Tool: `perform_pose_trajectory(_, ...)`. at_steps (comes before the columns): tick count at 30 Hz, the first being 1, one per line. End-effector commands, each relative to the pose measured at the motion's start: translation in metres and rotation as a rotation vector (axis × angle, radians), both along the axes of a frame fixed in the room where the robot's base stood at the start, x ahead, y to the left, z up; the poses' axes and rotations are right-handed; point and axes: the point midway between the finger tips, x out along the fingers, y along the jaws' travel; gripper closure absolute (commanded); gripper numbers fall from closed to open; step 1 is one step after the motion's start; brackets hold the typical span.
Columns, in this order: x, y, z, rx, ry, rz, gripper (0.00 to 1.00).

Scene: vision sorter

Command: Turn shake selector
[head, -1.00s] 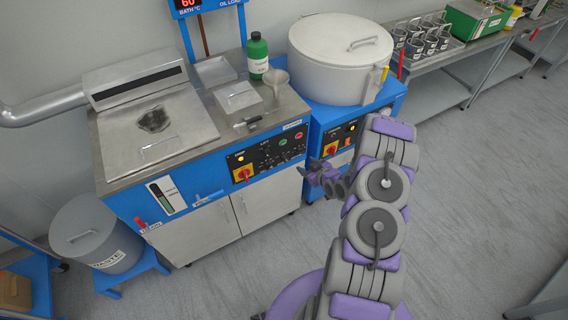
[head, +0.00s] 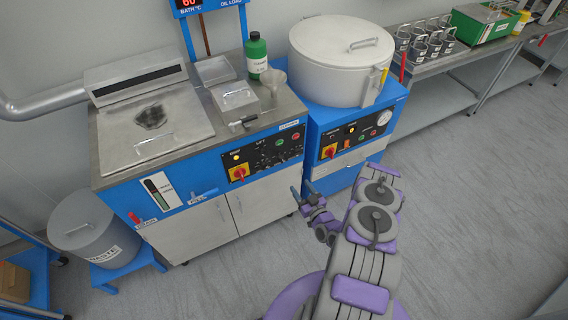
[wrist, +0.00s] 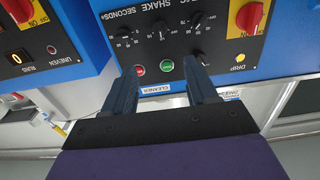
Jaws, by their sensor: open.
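The words SHAKE SECONDS show upside down on a black panel (wrist: 165,35) in the wrist view. Small black knobs with dial marks stand by the words: one at the left (wrist: 122,32), one in the middle (wrist: 160,20) and one at the right (wrist: 196,20). I cannot tell which one is the shake selector. In the head view the same panel (head: 265,155) is on the front of the blue machine. My gripper (head: 303,190) is open and empty, in front of and below the panel.
A red button (wrist: 139,70) and a green button (wrist: 167,65) show near the fingertips. A red-and-yellow switch (wrist: 248,15) and a lit yellow lamp (wrist: 240,57) are beside them. A second blue machine (head: 345,140) with a white drum stands right. The floor (head: 470,190) at right is clear.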

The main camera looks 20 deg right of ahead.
Motion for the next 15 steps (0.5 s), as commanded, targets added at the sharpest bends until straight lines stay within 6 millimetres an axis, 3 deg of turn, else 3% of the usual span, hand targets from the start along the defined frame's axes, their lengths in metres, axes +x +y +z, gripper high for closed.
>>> perform_pose_trajectory(15,0.101,0.005,-0.002,-0.002,-0.003,0.005,0.43)
